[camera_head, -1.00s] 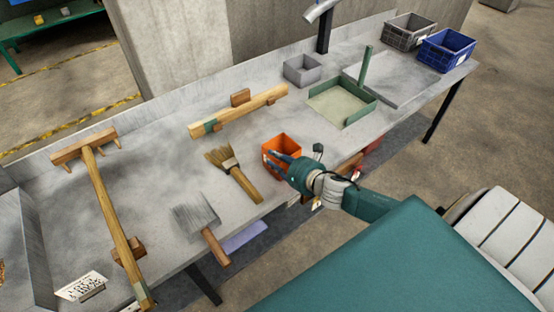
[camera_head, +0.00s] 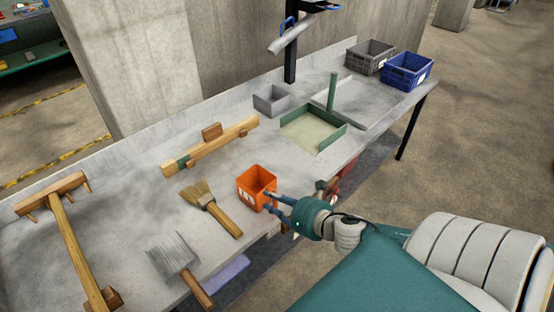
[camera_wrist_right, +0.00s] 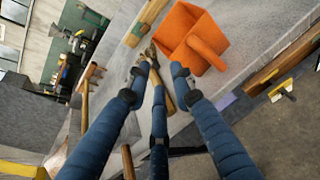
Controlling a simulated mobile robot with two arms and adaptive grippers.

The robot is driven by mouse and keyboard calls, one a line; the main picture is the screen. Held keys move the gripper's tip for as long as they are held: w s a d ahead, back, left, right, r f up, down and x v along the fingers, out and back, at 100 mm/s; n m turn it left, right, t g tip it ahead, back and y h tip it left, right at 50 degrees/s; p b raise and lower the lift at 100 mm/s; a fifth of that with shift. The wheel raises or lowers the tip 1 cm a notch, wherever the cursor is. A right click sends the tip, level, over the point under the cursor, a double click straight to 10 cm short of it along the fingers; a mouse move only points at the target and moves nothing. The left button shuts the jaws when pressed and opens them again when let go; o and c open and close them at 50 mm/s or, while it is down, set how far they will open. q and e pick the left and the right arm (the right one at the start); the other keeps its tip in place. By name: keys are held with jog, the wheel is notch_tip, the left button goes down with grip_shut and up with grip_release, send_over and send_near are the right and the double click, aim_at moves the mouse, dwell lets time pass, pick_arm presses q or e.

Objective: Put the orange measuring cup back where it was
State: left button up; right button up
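The orange measuring cup (camera_head: 256,187) stands upright at the front edge of the grey table (camera_head: 130,185), right of a hand brush. It looks empty, and its handle (camera_wrist_right: 207,53) shows in the right wrist view. My right gripper (camera_head: 268,202) is at the cup's right, over the table's front edge. Its blue fingers are spread, with nothing between them. In the right wrist view the cup (camera_wrist_right: 178,27) lies beyond the fingertips and outside the grip. My left gripper is not in view.
A brush (camera_head: 212,206), a scraper (camera_head: 173,256) and a wooden rake (camera_head: 75,245) lie to the left. A green-rimmed tray (camera_head: 340,137), a small grey box (camera_head: 271,100) and blue (camera_head: 408,72) and grey (camera_head: 370,57) crates stand further right. Bare table lies between cup and tray.

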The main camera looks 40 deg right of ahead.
jog(key=shift+v, duration=0.8)
jog(key=shift+w, duration=0.1)
jog(key=s+d+f+m+g+h, duration=0.1)
jog(key=s+d+f+m, duration=0.15)
jog(key=f, duration=0.25)
jog(key=s+d+f+m+g+h, duration=0.1)
jog(key=d+f+m, duration=0.1)
jog(key=f+m, duration=0.3)
jog(key=s+d+f+m+g+h, duration=0.1)
jog(key=s+d+f+m, duration=0.1)
jog(key=f, duration=0.4)
jog(key=s+f+m+g, duration=0.3)
jog(key=s+f+m, duration=0.5)
jog(key=f, duration=0.6)
jog(key=s+a+f+m+g, duration=0.2)
jog(key=s+a+f+m, duration=0.2)
jog(key=s, duration=0.4)
jog(key=s+a+f+m+g+y, duration=0.1)
jog(key=s+a+f+m+g, duration=0.1)
jog(key=s+a+f+m, duration=0.2)
jog(key=s+a+f+m+g+y, duration=0.1)
jog(key=s+a+f+m, duration=0.3)
jog(key=s+a+f, duration=0.5)
jog(key=s+a+g, duration=0.1)
jog(key=s, duration=0.3)
jog(key=shift+a, duration=0.35)
jog(key=shift+f+m, duration=0.15)
jog(key=shift+m, duration=0.1)
